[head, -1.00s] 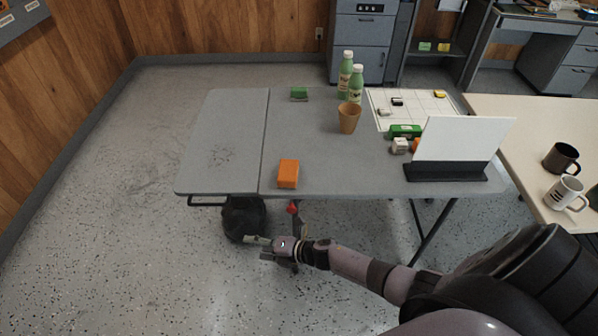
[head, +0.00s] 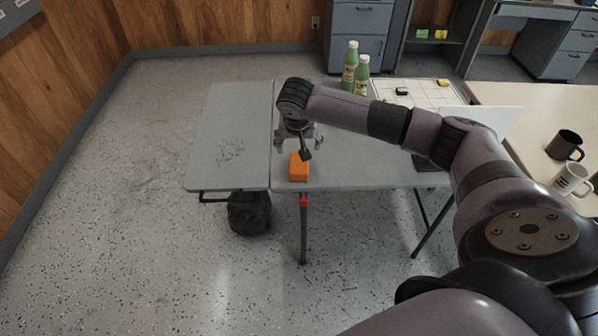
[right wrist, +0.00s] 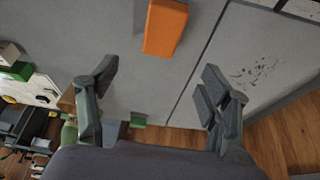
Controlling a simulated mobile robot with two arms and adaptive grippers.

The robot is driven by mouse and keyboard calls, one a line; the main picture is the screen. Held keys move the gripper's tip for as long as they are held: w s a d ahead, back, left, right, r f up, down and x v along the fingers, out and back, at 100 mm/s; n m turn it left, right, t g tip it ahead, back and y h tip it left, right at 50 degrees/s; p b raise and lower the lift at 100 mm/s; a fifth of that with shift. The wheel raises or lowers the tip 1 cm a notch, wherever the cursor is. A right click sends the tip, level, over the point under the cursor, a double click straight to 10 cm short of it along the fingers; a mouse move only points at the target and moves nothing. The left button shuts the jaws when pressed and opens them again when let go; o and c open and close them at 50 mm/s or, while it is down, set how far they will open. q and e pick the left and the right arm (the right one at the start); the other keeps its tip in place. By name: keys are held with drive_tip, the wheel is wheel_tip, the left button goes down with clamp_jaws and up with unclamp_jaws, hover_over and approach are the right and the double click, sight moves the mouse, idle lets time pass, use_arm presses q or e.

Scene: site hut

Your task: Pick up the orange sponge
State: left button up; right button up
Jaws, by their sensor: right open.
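The orange sponge (head: 299,168) lies on the grey folding table (head: 225,128) near its front edge. It also shows in the right wrist view (right wrist: 165,27), ahead of the fingers and roughly between their lines. My right gripper (head: 300,142) is above the table, just behind and over the sponge, pointing down. Its two fingers (right wrist: 160,80) are spread wide with nothing between them. They look apart from the sponge. My left gripper is in no view.
Two green bottles (head: 350,66) stand at the table's back, beyond my arm. A whiteboard sheet (head: 425,92) and a white panel (head: 490,122) are to the right. A pale side table (head: 545,115) holds a black mug (head: 567,145) and a white mug (head: 572,180). The table's left part is clear.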

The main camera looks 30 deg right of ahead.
sight(299, 161)
drive_tip(key=b+x, duration=0.4)
drive_tip(key=x, duration=0.3)
drive_tip(key=shift+w+f, duration=0.15)
drive_tip(key=shift+f, duration=0.25)
drive_tip(key=b+x, duration=0.4)
drive_tip(key=x, duration=0.1)
drive_tip(key=shift+a+f+b, duration=0.15)
drive_tip(key=shift+f+b, duration=0.05)
drive_tip(key=shift+b, duration=0.1)
drive_tip(key=shift+r, duration=0.15)
drive_tip(key=shift+c, duration=0.4)
drive_tip(key=c, duration=0.9)
